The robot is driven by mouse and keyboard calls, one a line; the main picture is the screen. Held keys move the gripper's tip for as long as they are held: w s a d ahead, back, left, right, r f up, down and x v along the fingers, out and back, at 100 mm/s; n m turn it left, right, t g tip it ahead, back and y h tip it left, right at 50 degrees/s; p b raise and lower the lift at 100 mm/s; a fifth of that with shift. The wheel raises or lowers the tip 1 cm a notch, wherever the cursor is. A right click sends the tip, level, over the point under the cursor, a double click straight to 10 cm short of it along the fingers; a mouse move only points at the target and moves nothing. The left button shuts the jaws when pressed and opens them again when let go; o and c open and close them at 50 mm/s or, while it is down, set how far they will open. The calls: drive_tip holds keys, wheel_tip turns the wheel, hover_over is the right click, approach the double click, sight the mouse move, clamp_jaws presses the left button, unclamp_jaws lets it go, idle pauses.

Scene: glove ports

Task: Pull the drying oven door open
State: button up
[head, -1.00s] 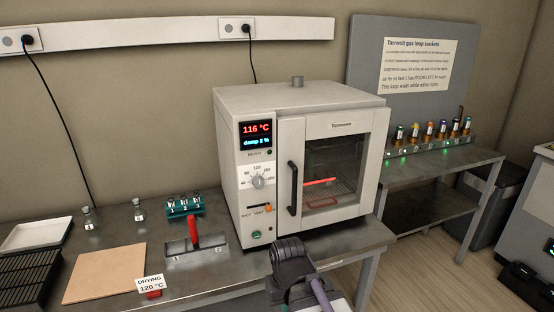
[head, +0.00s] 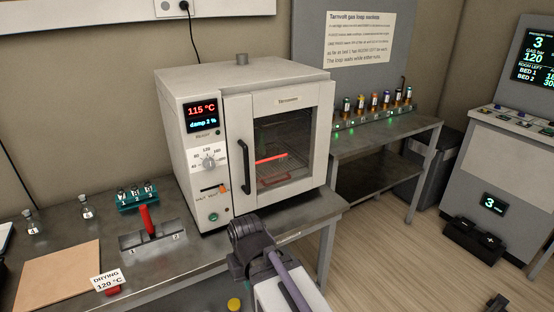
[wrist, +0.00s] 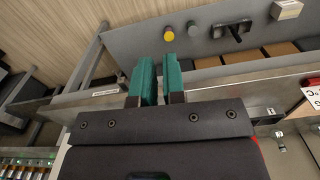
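The drying oven (head: 240,78) is a white box on the steel bench, its display reading 115 °C and "damp 2 %". Its door (head: 281,102) looks shut, with a window showing a red glowing bar and a rack inside. The dark vertical handle (head: 243,165) is on the door's left side. My arm's dark end is in front of and below the oven in the head view, apart from the handle; its fingertips are not clear there. In the wrist view, my gripper (wrist: 160,68) has two teal fingers with a narrow empty gap between them. The handle is not recognisable in that view.
Left on the bench are a red-handled holder (head: 149,222), a teal vial rack (head: 137,197) and a "DRYING 120 °C" sign (head: 108,281). A side table (head: 390,138) with several canisters stands right of the oven. Floor (head: 375,255) is clear in front of that table.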

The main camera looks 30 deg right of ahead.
drive_tip(key=o, duration=0.3)
drive_tip(key=shift+m+t+y, duration=0.3)
drive_tip(key=shift+m+y, duration=0.3)
drive_tip(key=shift+m, duration=0.2)
drive_tip(key=d, duration=0.1)
drive_tip(key=w+d+f, duration=0.1)
drive_tip(key=w+d+b, duration=0.1)
drive_tip(key=d, duration=0.1)
drive_tip(key=shift+d+f, duration=0.1)
drive_tip(key=shift+f, duration=0.05)
drive_tip(key=shift+o, duration=1.4)
drive_tip(key=w+d+r+n+t+y+b, duration=0.1)
drive_tip(key=w+r+t+y, duration=0.1)
drive_tip(key=w+t+y, duration=0.2)
drive_tip(key=w, duration=0.3)
drive_tip(key=shift+w+d+r+t, duration=0.3)
drive_tip(key=n+t, duration=0.4)
drive_tip(key=t, duration=0.8)
approach(248, 167)
drive_tip(key=shift+h, duration=0.3)
drive_tip(key=x, duration=1.1)
drive_tip(key=shift+a+r, duration=0.1)
drive_tip(key=shift+a, duration=0.05)
clamp_jaws()
